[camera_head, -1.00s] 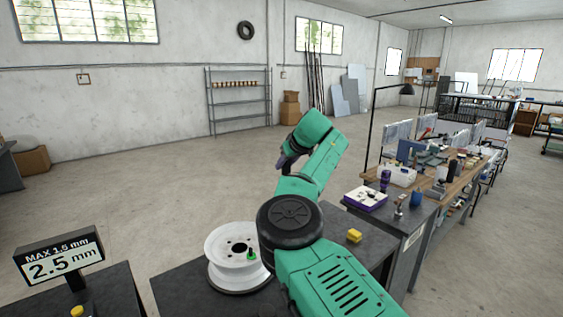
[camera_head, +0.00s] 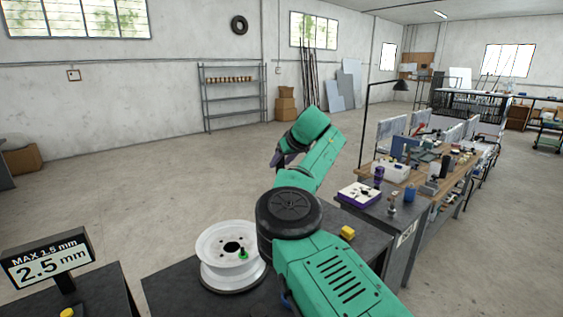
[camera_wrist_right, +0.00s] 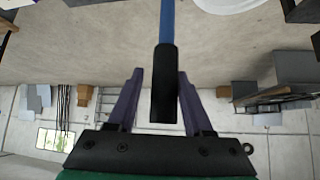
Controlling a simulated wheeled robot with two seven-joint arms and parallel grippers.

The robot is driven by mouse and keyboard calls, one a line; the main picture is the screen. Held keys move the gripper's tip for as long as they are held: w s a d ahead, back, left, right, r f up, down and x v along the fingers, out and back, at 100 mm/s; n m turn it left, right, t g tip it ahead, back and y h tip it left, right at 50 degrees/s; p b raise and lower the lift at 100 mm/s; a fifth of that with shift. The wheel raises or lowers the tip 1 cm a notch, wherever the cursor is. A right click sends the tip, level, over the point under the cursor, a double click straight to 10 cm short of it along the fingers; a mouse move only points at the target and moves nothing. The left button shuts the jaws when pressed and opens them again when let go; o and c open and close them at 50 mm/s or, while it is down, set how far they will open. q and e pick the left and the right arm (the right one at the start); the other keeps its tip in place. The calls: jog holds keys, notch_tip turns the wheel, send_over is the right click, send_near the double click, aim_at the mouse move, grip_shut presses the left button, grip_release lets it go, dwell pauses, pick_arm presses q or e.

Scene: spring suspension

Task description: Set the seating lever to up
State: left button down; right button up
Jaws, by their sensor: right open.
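In the right wrist view a lever with a blue rod (camera_wrist_right: 167,20) and a black grip (camera_wrist_right: 164,85) reaches in from the top edge. My right gripper (camera_wrist_right: 157,82) has its two purple fingers spread, one on each side of the black grip, with gaps visible. In the head view my right gripper (camera_head: 281,159) shows only as a bit of purple beyond my green arm. The grip is hidden there; a small blue piece (camera_head: 287,300) shows beside my arm at the bottom. I cannot tell if it belongs to the lever. My left gripper is not in view.
A display (camera_head: 48,258) reads "MAX 1.5 mm" and 2.5 mm. A cluttered workbench (camera_head: 430,205) stands at right.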

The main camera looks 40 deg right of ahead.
jog(key=shift+a, duration=0.1)
jog(key=shift+r, duration=0.1)
jog(key=shift+s, duration=0.15)
jog(key=b+v, duration=0.3)
jog(key=v, duration=0.2)
jog(key=shift+s+r, duration=0.15)
jog(key=b+v, duration=0.2)
jog(key=v, duration=0.6)
jog(key=shift+s+r, duration=0.2)
jog(key=shift+r, duration=0.15)
jog(key=shift+a, duration=0.1)
